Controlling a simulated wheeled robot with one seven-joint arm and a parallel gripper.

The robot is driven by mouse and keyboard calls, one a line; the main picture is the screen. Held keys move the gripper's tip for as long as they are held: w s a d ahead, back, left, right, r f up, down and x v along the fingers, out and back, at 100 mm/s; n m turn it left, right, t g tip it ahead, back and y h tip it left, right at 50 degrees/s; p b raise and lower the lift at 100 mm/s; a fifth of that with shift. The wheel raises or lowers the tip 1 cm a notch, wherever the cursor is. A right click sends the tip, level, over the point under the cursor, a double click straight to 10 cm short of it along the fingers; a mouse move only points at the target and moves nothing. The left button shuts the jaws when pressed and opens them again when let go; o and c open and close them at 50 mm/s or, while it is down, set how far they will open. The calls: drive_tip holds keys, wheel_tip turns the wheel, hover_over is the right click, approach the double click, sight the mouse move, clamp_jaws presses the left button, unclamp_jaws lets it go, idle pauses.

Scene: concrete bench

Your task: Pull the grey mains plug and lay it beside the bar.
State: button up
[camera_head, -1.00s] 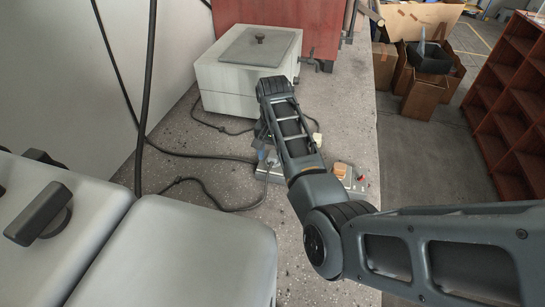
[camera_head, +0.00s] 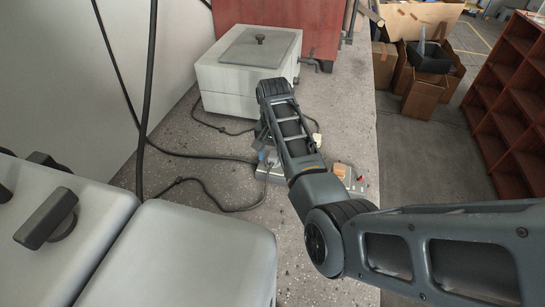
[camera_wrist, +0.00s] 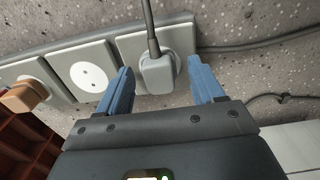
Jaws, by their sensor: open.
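The grey mains plug (camera_wrist: 158,75) sits in the end socket of the bar, with its dark cord rising from it in the wrist view. The bar (camera_wrist: 92,62) is a pale grey power strip lying on the bench; its right part also shows in the head view (camera_head: 357,186). My gripper (camera_wrist: 163,72) is open, with one blue finger on each side of the plug. I cannot tell whether either finger touches it.
A tan plug (camera_wrist: 24,95) sits in another socket, and a white round socket (camera_wrist: 89,77) is empty. Black cables (camera_head: 215,206) lie on the speckled bench. A white lidded box (camera_head: 246,75) stands behind, and grey cases (camera_head: 185,255) stand in front.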

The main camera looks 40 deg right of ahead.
sight(274, 154)
drive_tip(key=shift+c, duration=0.3)
clamp_jaws()
idle(0.6)
drive_tip(key=shift+r, duration=0.2)
drive_tip(key=shift+r+p, duration=2.85)
drive_tip(key=shift+p, duration=0.4)
